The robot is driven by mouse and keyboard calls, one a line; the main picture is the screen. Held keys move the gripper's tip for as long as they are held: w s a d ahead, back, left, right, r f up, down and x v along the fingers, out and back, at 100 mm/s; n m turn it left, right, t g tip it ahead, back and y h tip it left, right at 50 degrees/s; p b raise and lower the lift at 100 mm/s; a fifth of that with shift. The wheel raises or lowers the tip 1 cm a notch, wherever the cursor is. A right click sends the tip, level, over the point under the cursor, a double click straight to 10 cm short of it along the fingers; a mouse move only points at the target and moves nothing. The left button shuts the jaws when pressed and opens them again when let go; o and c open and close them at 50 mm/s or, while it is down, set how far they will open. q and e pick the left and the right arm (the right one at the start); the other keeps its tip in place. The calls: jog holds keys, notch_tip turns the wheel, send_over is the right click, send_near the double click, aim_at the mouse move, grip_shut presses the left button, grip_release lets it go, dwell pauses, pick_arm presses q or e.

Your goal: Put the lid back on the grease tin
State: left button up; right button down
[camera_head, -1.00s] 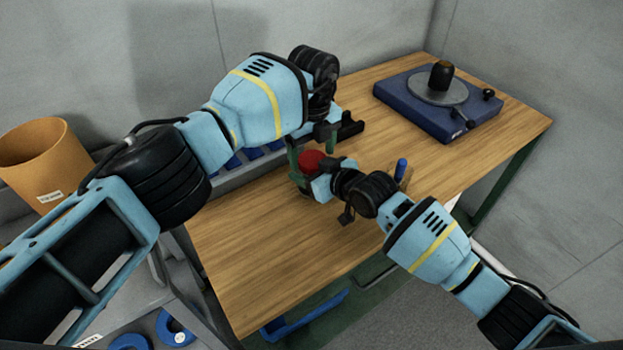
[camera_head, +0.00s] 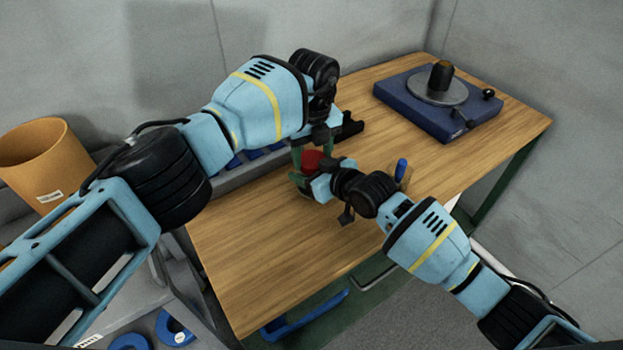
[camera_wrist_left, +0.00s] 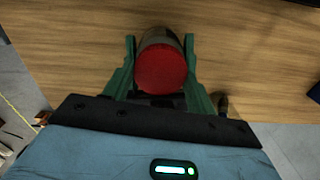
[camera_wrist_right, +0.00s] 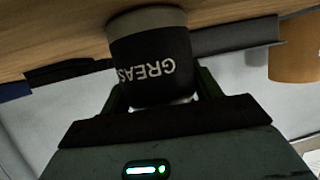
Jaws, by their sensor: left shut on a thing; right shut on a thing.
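The red lid (camera_head: 312,160) sits at the top of the grease tin, between the fingers of my left gripper (camera_head: 311,152), which reaches in from above. In the left wrist view the round red lid (camera_wrist_left: 162,70) faces the camera, with the tin's grey side (camera_wrist_left: 160,35) beyond it. The left fingers are shut on the lid. The dark tin (camera_wrist_right: 150,62) shows its GREASE label upside down in the right wrist view. My right gripper (camera_head: 318,187) is shut on the tin from the side. The seam between lid and tin is hidden, so I cannot tell how the lid sits.
A blue turntable-like device (camera_head: 440,105) stands at the table's far right. A grey bin with blue parts (camera_head: 250,160) is along the back left edge. A blue-handled item (camera_head: 401,168) stands right of my right gripper. The wooden table front (camera_head: 270,270) is clear.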

pick_arm(q)
jog(key=shift+m, duration=0.9)
jog(key=o, duration=1.1)
jog(key=shift+r, duration=2.25)
jog(key=shift+c, duration=0.2)
